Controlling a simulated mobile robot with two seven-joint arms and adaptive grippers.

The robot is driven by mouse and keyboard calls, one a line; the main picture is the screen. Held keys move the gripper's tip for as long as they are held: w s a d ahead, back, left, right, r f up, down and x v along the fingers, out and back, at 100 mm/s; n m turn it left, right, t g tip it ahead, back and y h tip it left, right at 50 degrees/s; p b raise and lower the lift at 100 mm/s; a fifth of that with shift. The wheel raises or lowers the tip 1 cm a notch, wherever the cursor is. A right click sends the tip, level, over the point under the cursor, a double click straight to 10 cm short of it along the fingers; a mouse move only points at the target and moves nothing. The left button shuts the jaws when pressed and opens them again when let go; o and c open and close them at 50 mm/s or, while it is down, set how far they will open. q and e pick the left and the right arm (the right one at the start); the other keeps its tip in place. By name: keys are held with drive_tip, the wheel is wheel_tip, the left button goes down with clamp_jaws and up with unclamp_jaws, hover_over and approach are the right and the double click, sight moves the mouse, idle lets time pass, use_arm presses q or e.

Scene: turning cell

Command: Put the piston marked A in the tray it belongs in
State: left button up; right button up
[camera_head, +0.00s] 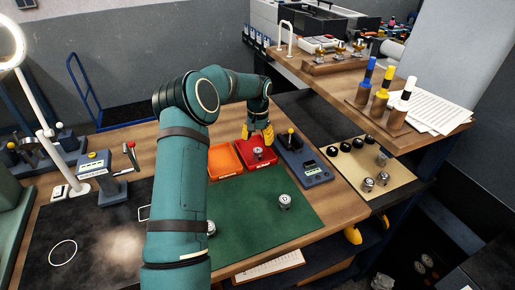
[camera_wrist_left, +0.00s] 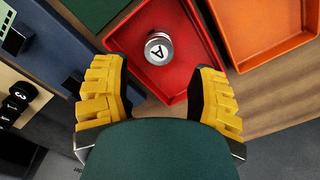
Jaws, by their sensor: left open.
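The piston marked A (camera_wrist_left: 159,50) stands in the red tray (camera_wrist_left: 185,88), its lettered top facing my wrist camera. In the head view the piston (camera_head: 258,152) shows small in the red tray (camera_head: 271,162), just below my fingers. My left gripper (camera_head: 258,137) is open above the red tray. In the wrist view its yellow fingers (camera_wrist_left: 160,97) are spread wide on the near side of the piston, with nothing between them. The orange tray (camera_head: 225,161) is beside the red one and looks empty. A yellow part, apparently of my right gripper (camera_head: 352,235), shows below the table edge.
A piston (camera_head: 285,201) stands on the green mat (camera_head: 255,225); another (camera_head: 211,229) is partly behind my left arm. A blue-grey device (camera_head: 296,157) stands close right of the red tray. A tan mat (camera_head: 345,172) holds several pistons and black round pieces.

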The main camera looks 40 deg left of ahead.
sight(258, 149)
use_arm(q)
wheel_tip(258, 149, up, 6)
drive_tip(key=shift+f, duration=0.1)
idle(0.7)
